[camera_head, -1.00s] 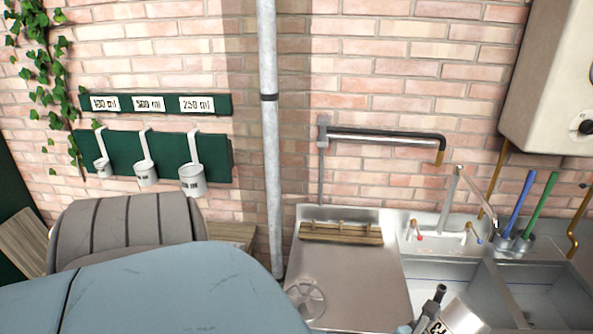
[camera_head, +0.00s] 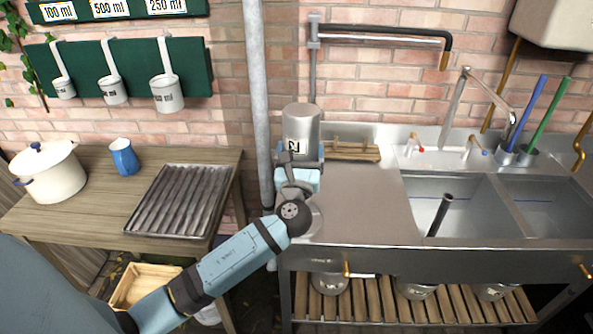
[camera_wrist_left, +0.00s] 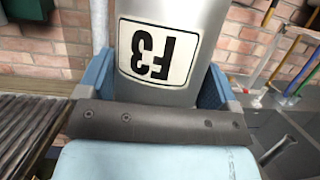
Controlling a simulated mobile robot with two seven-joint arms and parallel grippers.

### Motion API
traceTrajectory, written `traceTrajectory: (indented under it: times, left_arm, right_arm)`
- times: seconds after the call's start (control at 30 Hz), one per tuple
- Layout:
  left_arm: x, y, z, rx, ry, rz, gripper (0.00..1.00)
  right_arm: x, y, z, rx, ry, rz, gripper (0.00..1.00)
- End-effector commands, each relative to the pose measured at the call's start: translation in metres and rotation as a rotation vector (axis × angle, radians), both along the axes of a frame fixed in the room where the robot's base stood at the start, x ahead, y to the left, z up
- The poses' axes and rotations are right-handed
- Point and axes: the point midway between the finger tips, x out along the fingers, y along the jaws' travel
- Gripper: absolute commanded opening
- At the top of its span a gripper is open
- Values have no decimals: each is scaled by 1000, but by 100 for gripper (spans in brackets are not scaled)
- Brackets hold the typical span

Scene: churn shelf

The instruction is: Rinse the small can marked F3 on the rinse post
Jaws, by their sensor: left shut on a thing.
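My left gripper (camera_head: 300,165) is shut on the small grey metal can (camera_head: 300,124) and holds it above the left part of the steel drainboard. In the left wrist view the can (camera_wrist_left: 165,50) stands between the jaws, and its F3 label reads upside down. Its flat closed end faces up in the head view. A dark upright post (camera_head: 440,215), which looks like the rinse post, stands in the left sink basin, to the right of the can and apart from it. My right gripper is not in view.
A steel tap (camera_head: 462,95) and brushes (camera_head: 527,110) stand behind the basins. A wall pipe arm (camera_head: 385,37) and a vertical pipe (camera_head: 257,110) are near the can. The wooden table at left holds a pot (camera_head: 50,173), blue jug (camera_head: 123,157) and ribbed tray (camera_head: 180,200). The drainboard's middle is clear.

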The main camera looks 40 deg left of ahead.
Motion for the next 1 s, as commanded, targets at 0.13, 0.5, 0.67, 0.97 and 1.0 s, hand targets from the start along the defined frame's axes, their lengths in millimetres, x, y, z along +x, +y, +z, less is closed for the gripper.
traceTrajectory:
  times: [0.13, 0.5, 0.67, 0.97, 1.0]
  left_arm:
    - [4, 7, -2, 30, -50, 33, 56]
    - [4, 8, -30, 35, -55, 38, 56]
    - [4, 8, -46, 34, -54, 39, 56]
    - [4, 8, -76, 35, -54, 38, 56]
    - [4, 8, -79, 34, -53, 38, 56]
  right_arm:
    - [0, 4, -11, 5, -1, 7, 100]
    - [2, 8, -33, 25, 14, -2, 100]
    - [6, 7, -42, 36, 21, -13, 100]
    - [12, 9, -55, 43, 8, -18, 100]
    - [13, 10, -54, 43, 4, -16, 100]
